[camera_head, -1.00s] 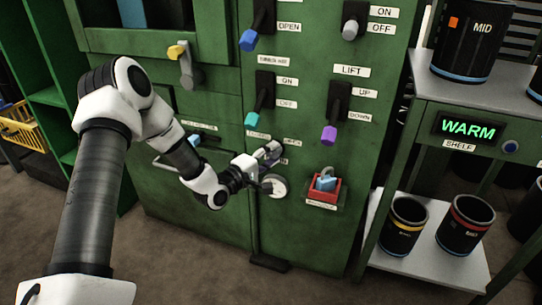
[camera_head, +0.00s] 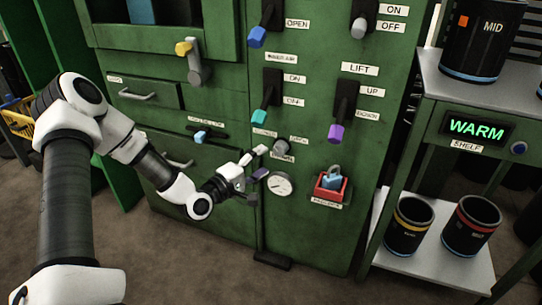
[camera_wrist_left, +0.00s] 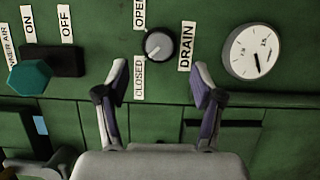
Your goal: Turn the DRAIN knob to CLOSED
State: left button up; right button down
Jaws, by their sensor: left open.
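The round grey DRAIN knob (camera_head: 281,147) sits on the green panel, above the gauge. In the left wrist view the DRAIN knob (camera_wrist_left: 159,45) lies between the OPEN label (camera_wrist_left: 139,13), the CLOSED label (camera_wrist_left: 139,78) and the DRAIN label (camera_wrist_left: 187,47). A pale mark on its face appears to point down-left, towards CLOSED. My left gripper (camera_head: 258,163) is open and empty, left of the knob in the head view. In the left wrist view its fingertips (camera_wrist_left: 161,72) are spread wide, with the knob beyond the gap and apart from both. My right gripper does not show.
A white gauge (camera_head: 279,184) is close to my left gripper. A red holder (camera_head: 332,194) with a blue padlock is to the right. The teal-tipped switch (camera_head: 265,100) and purple-tipped lift lever (camera_head: 341,110) stick out above. A shelf (camera_head: 430,264) with black canisters stands right.

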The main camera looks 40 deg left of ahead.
pick_arm(q)
jog(key=shift+s, duration=0.5)
jog(key=shift+f, duration=0.1)
jog(key=s+d+f+m+g+h, duration=0.1)
jog(key=s+d+f+m+g, duration=0.25)
jog(key=d+f, duration=0.55)
jog(key=s+d+f+m+g+h, duration=0.1)
jog(key=s+d+f+m+g, duration=0.1)
jog(key=s+d+f+g, duration=0.6)
jog(key=s+d+f+m+g+y, duration=0.1)
jog(key=s+f+m+g+y, duration=0.3)
jog(key=s+f, duration=0.6)
jog(key=s+a+f+m+g, duration=0.1)
jog(key=s+a+m+g, duration=0.15)
jog(key=s+m, duration=0.45)
notch_tip(320, 180, up, 36)
jog(key=s+p, duration=0.1)
jog(key=p, duration=3.5)
jog(key=shift+y, duration=0.4)
